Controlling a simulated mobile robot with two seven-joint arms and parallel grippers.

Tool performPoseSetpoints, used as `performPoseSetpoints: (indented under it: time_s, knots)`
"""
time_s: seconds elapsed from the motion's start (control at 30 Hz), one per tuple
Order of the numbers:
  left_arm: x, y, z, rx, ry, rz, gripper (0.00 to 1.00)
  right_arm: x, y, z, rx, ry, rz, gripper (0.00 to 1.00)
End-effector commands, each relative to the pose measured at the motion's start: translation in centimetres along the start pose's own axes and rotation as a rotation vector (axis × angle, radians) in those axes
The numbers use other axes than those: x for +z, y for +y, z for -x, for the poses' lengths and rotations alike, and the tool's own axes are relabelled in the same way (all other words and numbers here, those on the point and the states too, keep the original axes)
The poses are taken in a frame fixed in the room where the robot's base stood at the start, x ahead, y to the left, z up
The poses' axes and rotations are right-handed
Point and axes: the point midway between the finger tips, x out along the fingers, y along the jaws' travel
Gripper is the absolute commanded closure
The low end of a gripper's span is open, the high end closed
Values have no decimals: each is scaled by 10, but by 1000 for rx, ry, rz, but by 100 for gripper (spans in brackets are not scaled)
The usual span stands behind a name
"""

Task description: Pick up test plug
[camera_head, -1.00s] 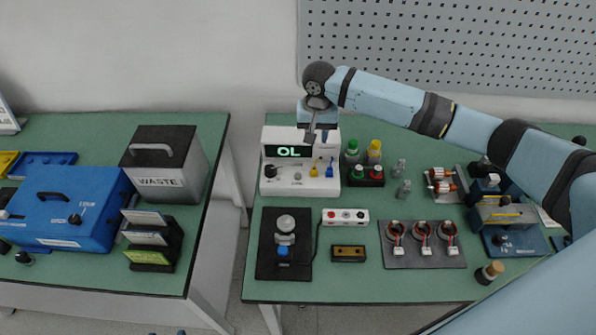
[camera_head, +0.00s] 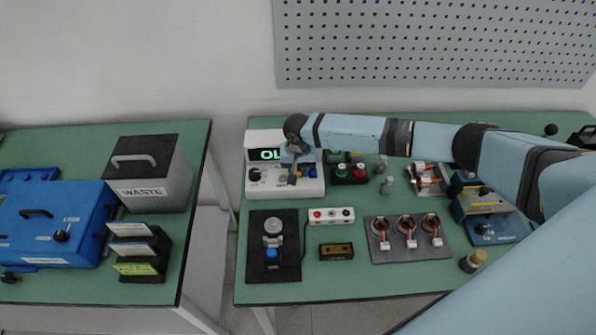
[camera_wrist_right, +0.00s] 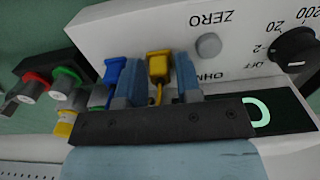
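A yellow test plug (camera_wrist_right: 158,66) and a blue test plug (camera_wrist_right: 113,72) stand at the front face of the white ohmmeter (camera_head: 257,190). My right gripper (camera_wrist_right: 158,82) is at the meter, one blue finger on each side of the yellow plug, with narrow gaps seeming to show. The blue plug is just outside one finger. In the head view my right gripper (camera_head: 293,180) hangs over the meter's front and hides most of the yellow plug; the blue plug (camera_head: 313,172) shows beside it. My left gripper is out of view.
A red and green terminal block (camera_head: 350,180) stands right of the meter. In front are a black fixture (camera_head: 261,262), a small button box (camera_head: 331,216) and a grey tray (camera_head: 384,255) of stators. A blue device (camera_head: 500,229) is at right. A perforated panel (camera_head: 440,40) is behind.

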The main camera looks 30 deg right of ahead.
Motion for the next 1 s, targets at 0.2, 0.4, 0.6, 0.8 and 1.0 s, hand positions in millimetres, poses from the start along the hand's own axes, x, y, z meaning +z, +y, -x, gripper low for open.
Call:
performPoseSetpoints:
  time_s: [0.2, 0.4, 0.6, 0.8, 1.0]
  knots:
    - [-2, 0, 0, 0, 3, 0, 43, 0, 0, -2, 0, 0, 1, 68]
    - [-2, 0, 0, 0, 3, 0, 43, 0, 0, -2, 0, 0, 0, 100]
    - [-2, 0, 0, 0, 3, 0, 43, 0, 0, -2, 1, 0, 1, 100]
    - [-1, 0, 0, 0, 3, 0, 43, 0, 0, -1, 0, 0, 1, 100]
    - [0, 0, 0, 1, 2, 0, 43, 0, 0, 15, -1, 0, 1, 100]
